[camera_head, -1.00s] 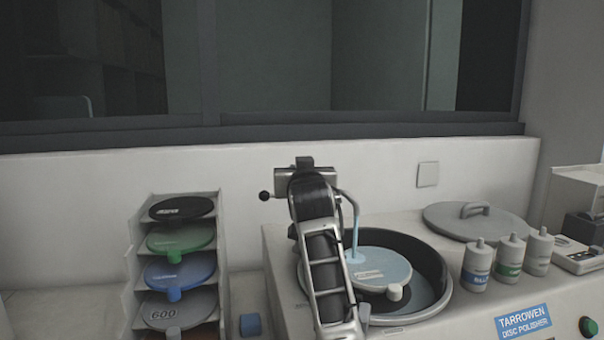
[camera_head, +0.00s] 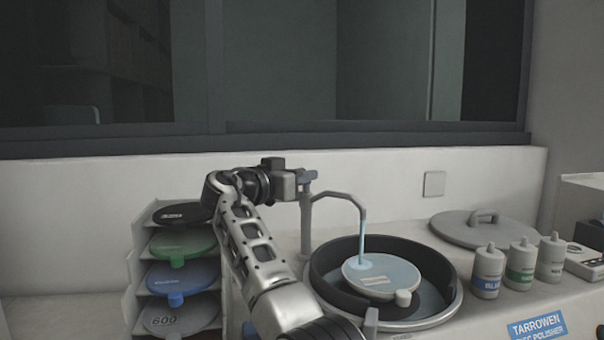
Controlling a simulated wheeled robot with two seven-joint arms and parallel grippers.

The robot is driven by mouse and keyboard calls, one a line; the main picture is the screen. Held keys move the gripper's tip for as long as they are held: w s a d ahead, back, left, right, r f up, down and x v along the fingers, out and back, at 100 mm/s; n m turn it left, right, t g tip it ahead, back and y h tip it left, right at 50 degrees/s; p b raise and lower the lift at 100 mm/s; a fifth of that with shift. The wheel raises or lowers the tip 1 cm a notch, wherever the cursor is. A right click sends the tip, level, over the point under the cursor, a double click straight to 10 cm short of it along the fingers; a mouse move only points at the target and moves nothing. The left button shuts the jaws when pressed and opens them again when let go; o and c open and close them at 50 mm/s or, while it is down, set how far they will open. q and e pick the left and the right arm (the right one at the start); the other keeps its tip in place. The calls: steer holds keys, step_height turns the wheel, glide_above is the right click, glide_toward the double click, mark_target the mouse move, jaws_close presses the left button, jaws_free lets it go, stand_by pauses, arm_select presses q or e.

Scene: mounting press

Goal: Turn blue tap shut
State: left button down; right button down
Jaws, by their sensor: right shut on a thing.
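The tap's grey post (camera_head: 306,228) stands behind the left side of the polisher bowl. Its curved spout (camera_head: 342,196) reaches over the bowl, and a pale blue stream of water (camera_head: 362,238) falls onto the disc (camera_head: 382,276). My right gripper (camera_head: 302,182) is at the top of the post, with its arm coming up from below. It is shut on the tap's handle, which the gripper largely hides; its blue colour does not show. My left gripper is not in view.
A rack (camera_head: 137,258) of coloured discs stands at the left. The dark bowl rim (camera_head: 448,262) lies right of my arm. Several bottles (camera_head: 521,262) and a round lid (camera_head: 470,232) stand at the right. A window ledge (camera_head: 400,133) runs behind.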

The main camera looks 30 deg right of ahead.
arm_select(q)
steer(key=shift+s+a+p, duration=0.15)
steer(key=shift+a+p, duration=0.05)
steer(key=shift+p, duration=0.25)
arm_select(e)
steer(key=shift+w+m+g+h, duration=0.1)
steer(key=shift+m+g+h, duration=0.4)
steer(key=shift+g, duration=0.4)
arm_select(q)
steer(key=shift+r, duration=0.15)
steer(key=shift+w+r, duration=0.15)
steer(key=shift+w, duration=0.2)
arm_select(e)
steer(key=shift+f, duration=0.1)
steer(key=c, duration=1.5)
jaws_free()
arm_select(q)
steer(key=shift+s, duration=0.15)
arm_select(e)
steer(key=shift+a, duration=0.1)
